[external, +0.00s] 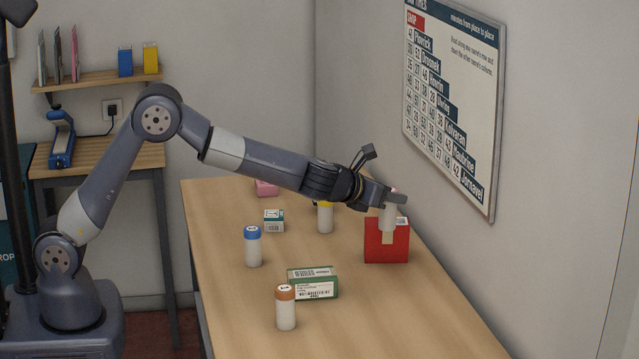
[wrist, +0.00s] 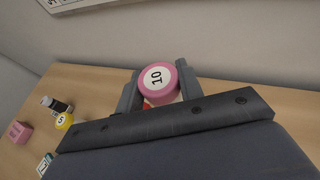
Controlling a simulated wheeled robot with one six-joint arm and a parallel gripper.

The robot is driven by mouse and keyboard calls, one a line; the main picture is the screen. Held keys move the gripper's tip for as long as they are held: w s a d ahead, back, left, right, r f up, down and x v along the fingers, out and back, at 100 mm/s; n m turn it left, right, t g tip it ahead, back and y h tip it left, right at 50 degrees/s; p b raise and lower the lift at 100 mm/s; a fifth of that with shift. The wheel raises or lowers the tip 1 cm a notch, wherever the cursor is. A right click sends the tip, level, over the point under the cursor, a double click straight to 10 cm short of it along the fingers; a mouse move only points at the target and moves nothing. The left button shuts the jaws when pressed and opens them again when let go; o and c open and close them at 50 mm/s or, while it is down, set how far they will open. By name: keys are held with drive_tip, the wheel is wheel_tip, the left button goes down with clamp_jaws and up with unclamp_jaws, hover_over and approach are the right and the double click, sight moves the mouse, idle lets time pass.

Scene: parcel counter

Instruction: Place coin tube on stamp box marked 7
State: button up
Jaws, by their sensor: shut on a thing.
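My gripper (external: 391,201) is shut on a coin tube with a white body (external: 389,218). In the wrist view the tube's pink cap, marked 10 (wrist: 157,82), sits between both fingers of my gripper (wrist: 158,88). The tube is upright and overlaps a red box (external: 375,250) in the external view; I cannot tell whether they touch. A sliver of red shows below the cap in the wrist view. A pale label on the red box is partly hidden by the tube, and its number is not readable.
A green box (external: 318,283) lies near an orange-capped tube (external: 286,312). A blue-capped tube (external: 253,250), a small white-and-green box (external: 274,221), a yellow-capped tube (external: 325,218) and a pink box (external: 266,188) stand farther back. A dark-capped tube (wrist: 56,104) is beside the yellow one. The wall is close.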

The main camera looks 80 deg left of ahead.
drive_tip(key=s+a+r+n+g+y, duration=0.15)
drive_tip(key=s+a, duration=0.25)
drive_tip(key=a, duration=0.5)
drive_tip(key=s+a+n+g+y, duration=0.2)
drive_tip(key=s+a+n+y, duration=0.15)
drive_tip(key=a, duration=0.55)
drive_tip(key=n+g+y+b, duration=0.2)
drive_tip(key=n+g, duration=0.1)
drive_tip(key=g, duration=0.1)
hover_over(274, 214)
wheel_tip(274, 214, down, 4)
drive_tip(key=f, duration=0.1)
drive_tip(key=shift+a+f+n+t, duration=0.1)
drive_tip(key=shift+f+n+t, duration=0.25)
drive_tip(key=shift+f, duration=1.5)
drive_tip(key=shift+b, duration=0.3)
drive_tip(key=shift+f, duration=0.2)
drive_tip(key=o, duration=1.1)
drive_tip(key=shift+o, duration=0.2)
